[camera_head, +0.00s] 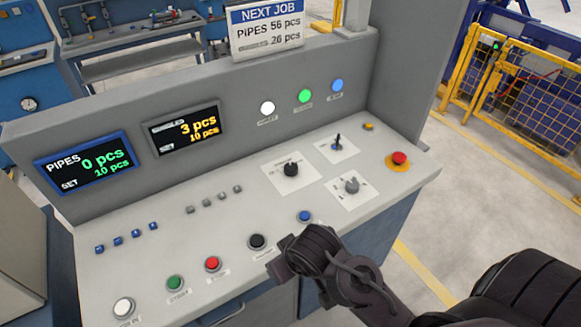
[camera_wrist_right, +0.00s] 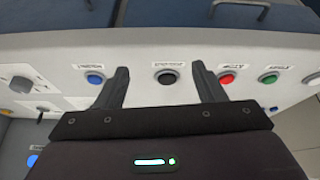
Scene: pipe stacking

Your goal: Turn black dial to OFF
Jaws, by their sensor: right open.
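The black dial (camera_head: 291,170) sits on a white labelled plate at the middle of the sloped console; its label is too small to read. In the head view my right gripper (camera_head: 278,272) is over the console's front edge, nearer than the dial and apart from it. In the right wrist view my right gripper (camera_wrist_right: 160,70) is open and empty, its fingers spread on either side of a black push button (camera_wrist_right: 167,78). The black dial is not seen there; my gripper body covers that part. My left gripper is not in view.
A grey dial (camera_head: 352,187), a small lever switch (camera_head: 337,143) and a red emergency button (camera_head: 399,159) stand right of the black dial. Blue (camera_head: 305,216), red (camera_head: 213,264), green (camera_head: 175,283) and white (camera_head: 124,308) buttons line the front. Two displays (camera_head: 85,162) (camera_head: 185,128) stand behind.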

